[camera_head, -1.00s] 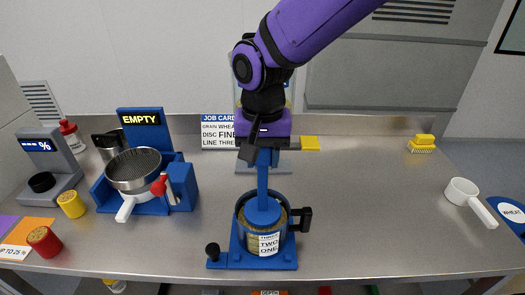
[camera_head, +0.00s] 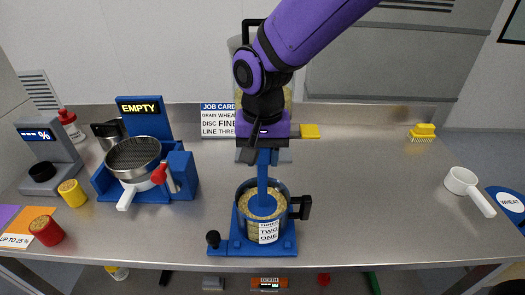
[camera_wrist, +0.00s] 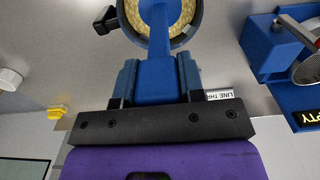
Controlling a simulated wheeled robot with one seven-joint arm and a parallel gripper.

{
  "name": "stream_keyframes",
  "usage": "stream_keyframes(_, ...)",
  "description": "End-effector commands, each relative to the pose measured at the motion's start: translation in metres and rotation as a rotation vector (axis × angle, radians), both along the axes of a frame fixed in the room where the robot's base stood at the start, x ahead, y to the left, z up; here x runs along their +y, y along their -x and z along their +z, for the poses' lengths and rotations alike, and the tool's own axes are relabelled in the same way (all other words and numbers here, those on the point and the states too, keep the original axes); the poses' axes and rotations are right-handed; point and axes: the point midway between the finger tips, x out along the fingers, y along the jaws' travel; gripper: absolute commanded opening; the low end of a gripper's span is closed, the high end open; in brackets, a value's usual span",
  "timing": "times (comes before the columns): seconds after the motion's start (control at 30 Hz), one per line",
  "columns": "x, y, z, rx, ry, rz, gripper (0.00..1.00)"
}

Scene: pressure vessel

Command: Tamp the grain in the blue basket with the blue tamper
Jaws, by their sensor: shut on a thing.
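My gripper (camera_head: 264,155) is shut on the upper part of the blue tamper (camera_head: 263,175) and holds it upright. The tamper's shaft runs down into the blue basket (camera_head: 244,212), and its round foot is inside among the tan grain (camera_head: 262,193). I cannot tell how firmly the foot presses on the grain. The basket has a black handle at its right and a label on its front, and it stands on a blue base. In the wrist view the tamper (camera_wrist: 156,55) reaches from between the fingers to the basket's ring of grain (camera_wrist: 180,38).
At left are a blue stand with an "EMPTY" sign (camera_head: 140,107) and a sieve (camera_head: 133,158), a grey device (camera_head: 45,155), and yellow and red jars. A white scoop (camera_head: 462,181) and yellow brush (camera_head: 423,131) are at right. A depth display (camera_head: 269,283) shows below the table edge.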

Motion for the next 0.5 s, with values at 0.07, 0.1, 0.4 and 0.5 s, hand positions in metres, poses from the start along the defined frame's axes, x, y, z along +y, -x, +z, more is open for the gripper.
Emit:
stream_keyframes(0.07, 0.0, 0.0, 0.001, -0.001, -0.001, 0.0, 0.0)
stream_keyframes(0.1, 0.0, 0.0, 0.001, -0.001, -0.001, 0.0, 0.0)
stream_keyframes(0.4, 0.0, 0.0, 0.018, -0.002, -0.002, 0.0, 0.0)
stream_keyframes(0.5, 0.0, 0.0, 0.025, -0.001, -0.001, 0.0, 0.0)
